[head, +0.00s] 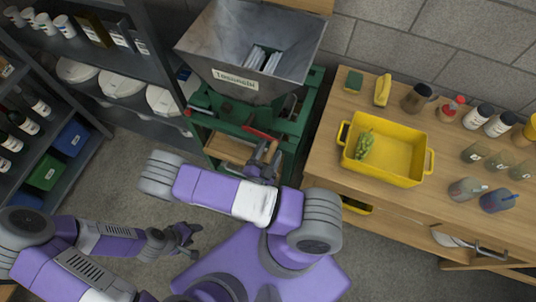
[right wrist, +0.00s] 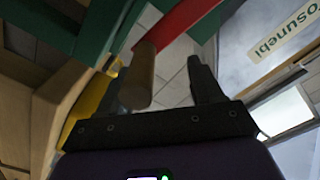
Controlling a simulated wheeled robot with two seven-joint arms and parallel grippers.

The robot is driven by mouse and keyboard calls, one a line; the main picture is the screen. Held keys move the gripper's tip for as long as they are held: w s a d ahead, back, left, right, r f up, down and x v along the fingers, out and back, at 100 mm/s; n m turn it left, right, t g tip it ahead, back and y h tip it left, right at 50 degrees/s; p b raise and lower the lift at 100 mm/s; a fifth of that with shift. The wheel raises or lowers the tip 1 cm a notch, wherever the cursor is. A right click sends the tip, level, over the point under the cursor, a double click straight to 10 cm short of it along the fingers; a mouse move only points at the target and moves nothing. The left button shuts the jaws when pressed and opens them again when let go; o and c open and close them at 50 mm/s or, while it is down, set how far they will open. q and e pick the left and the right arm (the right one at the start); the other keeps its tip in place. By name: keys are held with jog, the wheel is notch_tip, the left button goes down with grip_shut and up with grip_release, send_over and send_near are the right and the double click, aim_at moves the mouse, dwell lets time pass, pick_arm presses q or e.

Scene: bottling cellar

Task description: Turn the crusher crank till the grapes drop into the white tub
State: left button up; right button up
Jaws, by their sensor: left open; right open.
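The crusher has a grey metal hopper (head: 245,45) on a green frame (head: 312,100). Its red crank (head: 258,133) ends in a wooden handle (head: 270,150). In the right wrist view the handle (right wrist: 138,78) hangs from the red crank arm (right wrist: 180,20) and appears between my right gripper's spread fingers (right wrist: 160,75), nearer the left one. My right gripper (head: 264,168) is open at the handle; contact cannot be told. My left gripper (head: 185,238) is open, low over the floor, away from the crusher. I cannot make out a white tub below the hopper. Green grapes (head: 364,145) lie in a yellow crate.
The yellow crate (head: 425,172) stands on a wooden bench (head: 325,155) at right, with a sponge (head: 354,81), bottles and jars around it. A dark shelf (head: 100,50) at left holds several white lidded tubs (head: 122,83).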

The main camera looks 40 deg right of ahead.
pick_arm(q)
jog(key=shift+r+p, duration=0.5)
jog(key=shift+r, duration=0.2)
pick_arm(e)
jog(key=r, duration=0.5)
jog(key=shift+w+a+r, duration=0.2)
jog(key=shift+w+r, duration=0.05)
jog(key=shift+r, duration=0.05)
jog(key=shift+w, duration=0.1)
